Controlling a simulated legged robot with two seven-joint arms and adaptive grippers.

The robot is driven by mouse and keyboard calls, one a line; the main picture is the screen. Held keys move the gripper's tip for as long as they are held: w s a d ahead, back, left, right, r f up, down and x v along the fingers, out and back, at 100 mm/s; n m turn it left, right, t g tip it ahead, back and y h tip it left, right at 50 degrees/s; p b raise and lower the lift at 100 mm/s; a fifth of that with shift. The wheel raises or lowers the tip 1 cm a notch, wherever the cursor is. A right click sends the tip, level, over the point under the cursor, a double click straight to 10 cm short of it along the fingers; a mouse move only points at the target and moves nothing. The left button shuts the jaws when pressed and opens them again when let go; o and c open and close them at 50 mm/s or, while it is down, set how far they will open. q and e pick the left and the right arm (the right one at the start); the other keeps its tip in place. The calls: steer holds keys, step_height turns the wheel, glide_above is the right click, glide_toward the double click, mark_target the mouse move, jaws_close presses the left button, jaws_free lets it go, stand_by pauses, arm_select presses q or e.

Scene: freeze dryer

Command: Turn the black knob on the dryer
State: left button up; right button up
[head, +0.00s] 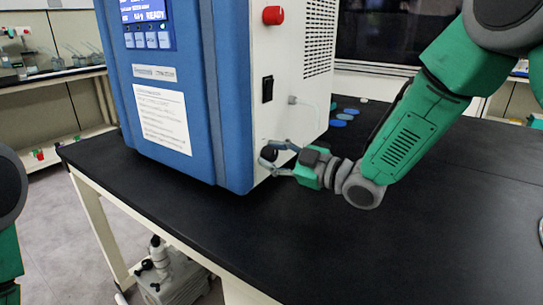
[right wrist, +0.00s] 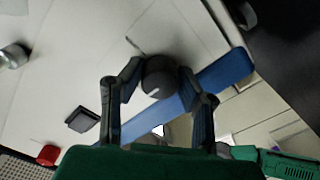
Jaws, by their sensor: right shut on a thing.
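The freeze dryer (head: 232,98) is a large box with a blue front and a white side, standing on a black bench. Its black knob (head: 268,153) is low on the white side, near the front edge. The knob also shows in the right wrist view (right wrist: 160,78), round and dark with a small light mark. My right gripper (head: 273,157) reaches in from the right and is shut on the knob, one finger on each side. It also shows in the right wrist view (right wrist: 163,88). Of my left arm only a part shows at the left edge; its gripper is out of view.
A red button (head: 272,15) and a black switch (head: 267,89) sit above the knob on the dryer's side. Blue discs (head: 344,117) lie on the bench behind. The black bench top (head: 400,250) is clear at the front right.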

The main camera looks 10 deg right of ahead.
steer(key=shift+f, duration=0.25)
steer(key=o, duration=1.1)
steer(key=shift+d+r, duration=0.1)
steer(key=shift+s+d, duration=0.1)
steer(key=v, duration=1.2)
